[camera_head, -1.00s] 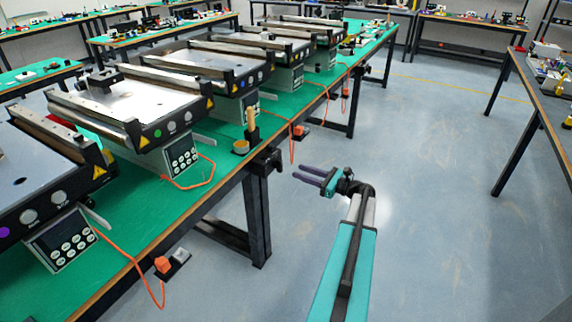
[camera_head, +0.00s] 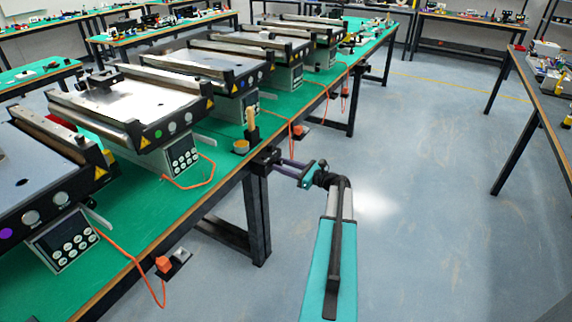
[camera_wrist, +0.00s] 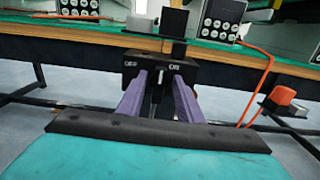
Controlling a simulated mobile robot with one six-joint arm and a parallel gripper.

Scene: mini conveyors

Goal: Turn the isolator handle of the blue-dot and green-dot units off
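The green-dot unit (camera_head: 160,133) is a conveyor on the near green bench, and the blue-dot unit (camera_head: 242,83) stands beyond it. A black isolator box (camera_head: 264,160) is fixed at the bench's front edge. In the wrist view the isolator box (camera_wrist: 135,62) carries OFF at left and ON at right. A dark upright handle (camera_wrist: 157,92) shows in front of it, between my purple fingers. My gripper (camera_head: 281,168) is at the box; in the wrist view the gripper (camera_wrist: 160,80) is open, a finger on each side of the handle. Contact cannot be told.
A purple-dot conveyor (camera_head: 20,225) stands nearest at left. Orange cables (camera_head: 213,175) hang along the bench front. A yellow-handled item (camera_head: 251,120) stands on the bench above the isolator. The floor (camera_head: 430,190) to the right is clear.

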